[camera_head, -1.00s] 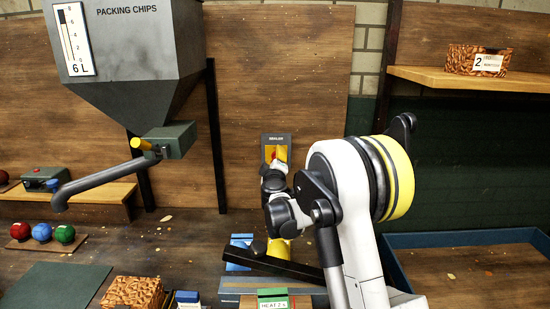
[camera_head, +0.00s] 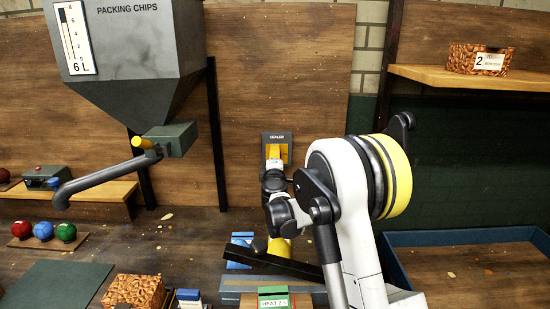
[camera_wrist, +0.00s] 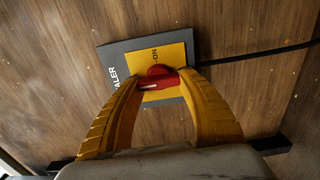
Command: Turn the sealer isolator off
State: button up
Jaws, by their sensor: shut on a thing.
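The sealer isolator (camera_head: 277,137) is a grey plate with a yellow panel on the wooden back wall, mostly behind my arm in the head view. In the wrist view its plate (camera_wrist: 118,62) shows the letters "ALER", and the yellow panel reads "ON" near its top right. A red rotary knob (camera_wrist: 160,76) with a pale mark sits on the yellow panel. My gripper (camera_wrist: 158,82) has its two yellow fingers closed around the knob, one on each side. In the head view the knob and fingertips are hidden or too small to tell.
A packing chips hopper (camera_head: 130,45) with a bent spout hangs at left. The sealer (camera_head: 265,285) stands below my arm on the bench. Red, blue and green balls (camera_head: 43,231) sit at left. A blue-edged tray (camera_head: 460,237) is at right. A black cable runs from the isolator.

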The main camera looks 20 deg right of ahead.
dwell(0.3)
jog(key=o, duration=1.2)
jog(key=v, duration=1.2)
